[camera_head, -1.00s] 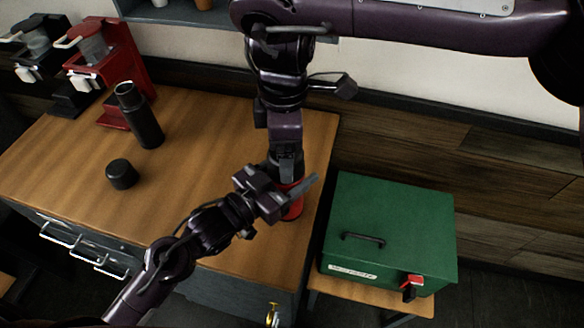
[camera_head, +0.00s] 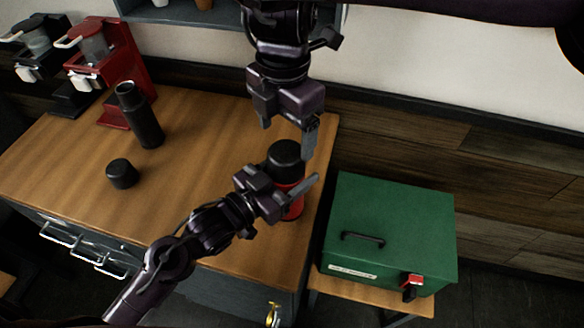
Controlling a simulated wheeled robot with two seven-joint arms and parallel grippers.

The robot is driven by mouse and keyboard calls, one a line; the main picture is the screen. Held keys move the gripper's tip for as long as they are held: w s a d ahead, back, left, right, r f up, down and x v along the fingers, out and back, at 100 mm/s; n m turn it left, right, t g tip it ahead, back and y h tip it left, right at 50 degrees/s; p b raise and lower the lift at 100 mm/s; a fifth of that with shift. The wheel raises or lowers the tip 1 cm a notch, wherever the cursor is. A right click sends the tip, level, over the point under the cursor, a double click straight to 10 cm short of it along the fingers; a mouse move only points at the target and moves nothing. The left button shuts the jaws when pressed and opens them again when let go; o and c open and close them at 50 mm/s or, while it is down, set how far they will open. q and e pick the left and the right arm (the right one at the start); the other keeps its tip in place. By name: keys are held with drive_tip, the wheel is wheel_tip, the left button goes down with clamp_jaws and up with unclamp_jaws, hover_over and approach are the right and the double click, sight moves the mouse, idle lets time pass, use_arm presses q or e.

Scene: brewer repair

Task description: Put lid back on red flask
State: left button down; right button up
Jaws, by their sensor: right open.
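The red flask (camera_head: 294,208) stands upright near the right end of the wooden table, partly hidden by my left gripper. Its black lid (camera_head: 285,153) sits on top of it and looks level; whether it is screwed tight cannot be told. My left gripper (camera_head: 300,188) is shut on the flask's body, with one finger across its near side and the other finger hidden. My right gripper (camera_head: 288,130) points down just above the lid, open and empty, its fingers apart on either side; the right finger is close beside the lid.
A black flask (camera_head: 142,120) and a separate black cap (camera_head: 122,174) stand on the table (camera_head: 190,130) to the left. Red (camera_head: 118,70) and black (camera_head: 62,85) brewers are at the back left. A green toolbox (camera_head: 395,225) sits on a lower stool at right.

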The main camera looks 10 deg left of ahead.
sight(286, 151)
drive_tip(key=shift+r+n, duration=0.3)
drive_tip(key=shift+n, duration=0.5)
wheel_tip(286, 151, down, 8)
drive_tip(key=shift+f, duration=0.1)
drive_tip(key=c, duration=1)
drive_tip(key=shift+m, duration=1)
drive_tip(key=o, duration=1.2)
